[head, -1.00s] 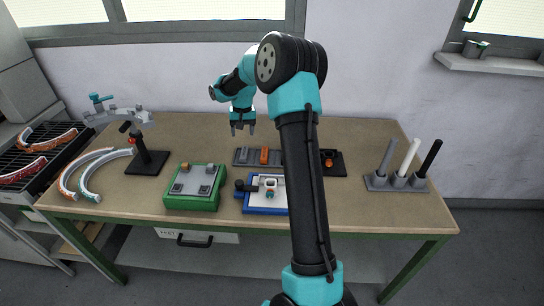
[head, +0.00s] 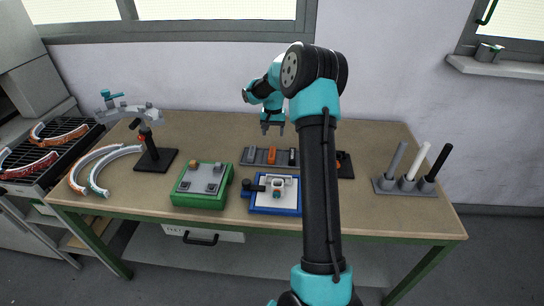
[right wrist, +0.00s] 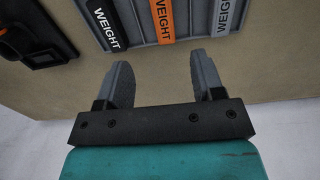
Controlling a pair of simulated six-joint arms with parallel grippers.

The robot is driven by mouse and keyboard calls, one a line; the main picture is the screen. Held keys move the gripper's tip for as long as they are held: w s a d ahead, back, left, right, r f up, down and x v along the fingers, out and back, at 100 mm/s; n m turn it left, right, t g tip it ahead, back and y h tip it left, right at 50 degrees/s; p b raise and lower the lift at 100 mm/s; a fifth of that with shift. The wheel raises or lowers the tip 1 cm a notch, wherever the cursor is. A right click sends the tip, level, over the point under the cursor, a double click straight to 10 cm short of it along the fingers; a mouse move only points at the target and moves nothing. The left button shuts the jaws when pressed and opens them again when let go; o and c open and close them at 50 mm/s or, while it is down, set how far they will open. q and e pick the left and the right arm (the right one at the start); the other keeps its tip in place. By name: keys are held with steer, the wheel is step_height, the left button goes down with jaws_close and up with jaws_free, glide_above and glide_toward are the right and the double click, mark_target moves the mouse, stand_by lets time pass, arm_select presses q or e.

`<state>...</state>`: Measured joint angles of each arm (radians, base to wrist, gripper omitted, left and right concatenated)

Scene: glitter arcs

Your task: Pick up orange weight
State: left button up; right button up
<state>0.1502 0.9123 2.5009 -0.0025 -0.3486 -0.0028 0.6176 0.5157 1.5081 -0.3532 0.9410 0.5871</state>
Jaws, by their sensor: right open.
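The orange weight (head: 271,155) lies in a grey tray (head: 252,162) on the table, between a grey weight and a black weight (head: 293,157). In the right wrist view the orange weight (right wrist: 163,22) is labelled "WEIGHT" and sits beyond the fingertips, between the black weight (right wrist: 106,22) and the grey weight (right wrist: 226,16). My right gripper (head: 272,131) is open and empty, above and behind the tray, roughly in line with the orange weight. In the right wrist view its fingers (right wrist: 161,72) are apart, with only tabletop between them. My left gripper is not in view.
A green box (head: 203,201) and a blue-framed board (head: 275,211) stand in front of the tray. A stand with upright rods (head: 401,188) is at the right. Curved pieces (head: 110,163) and a black-based stand (head: 155,160) are at the left. The table's back strip is mostly clear.

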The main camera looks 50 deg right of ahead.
mark_target(272, 152)
step_height(272, 152, down, 7)
steer(key=shift+f, duration=0.1)
stand_by(0.3)
steer(key=shift+w+f, duration=0.2)
steer(key=shift+f, duration=2.35)
jaws_close()
